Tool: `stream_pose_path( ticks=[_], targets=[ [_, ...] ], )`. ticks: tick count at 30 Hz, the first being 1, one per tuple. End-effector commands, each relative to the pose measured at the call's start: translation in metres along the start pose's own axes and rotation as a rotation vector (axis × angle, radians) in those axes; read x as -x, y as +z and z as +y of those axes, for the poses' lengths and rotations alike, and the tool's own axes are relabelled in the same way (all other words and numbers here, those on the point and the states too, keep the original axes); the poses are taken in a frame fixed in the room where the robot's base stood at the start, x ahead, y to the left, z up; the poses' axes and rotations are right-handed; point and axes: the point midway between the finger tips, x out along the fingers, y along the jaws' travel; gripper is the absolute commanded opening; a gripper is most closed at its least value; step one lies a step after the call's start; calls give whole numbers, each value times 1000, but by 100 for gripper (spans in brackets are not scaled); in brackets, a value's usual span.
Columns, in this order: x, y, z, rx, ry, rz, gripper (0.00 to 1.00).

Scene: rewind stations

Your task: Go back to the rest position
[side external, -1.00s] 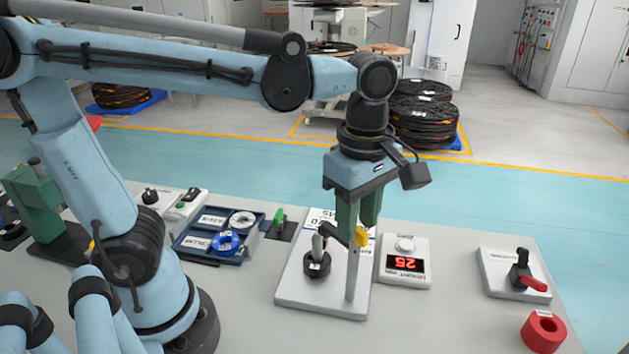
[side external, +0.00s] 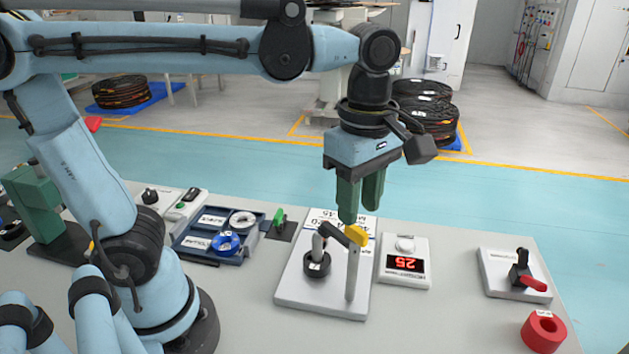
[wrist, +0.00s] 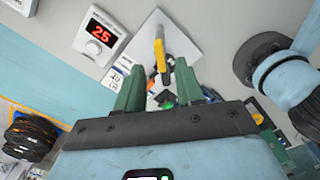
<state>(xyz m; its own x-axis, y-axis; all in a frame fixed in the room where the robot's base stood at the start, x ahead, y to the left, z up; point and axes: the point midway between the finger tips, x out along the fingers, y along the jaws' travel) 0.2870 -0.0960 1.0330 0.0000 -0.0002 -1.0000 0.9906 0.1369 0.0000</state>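My gripper (side external: 359,205) hangs fingers down above the back part of the white rewind station plate (side external: 325,300). Its two green fingers are apart with nothing between them. A round black spindle (side external: 316,265) with a grey handle stands left of the post. In the wrist view my gripper (wrist: 157,75) also shows spread fingers, with the yellow tip (wrist: 161,55) beyond them.
A counter box (side external: 405,265) reading 25 stands right of the plate. A blue tray (side external: 195,247) with spools lies left. Bench between counter and switch is clear.

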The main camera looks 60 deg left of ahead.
Motion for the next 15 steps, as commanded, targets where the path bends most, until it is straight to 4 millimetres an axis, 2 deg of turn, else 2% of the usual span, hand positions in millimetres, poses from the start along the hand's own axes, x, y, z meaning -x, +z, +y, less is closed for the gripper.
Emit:
stream_pose_path(
  ticks=[15],
  targets=[
    [70, 0, 0, 0, 0, 0, 37]
  ],
)
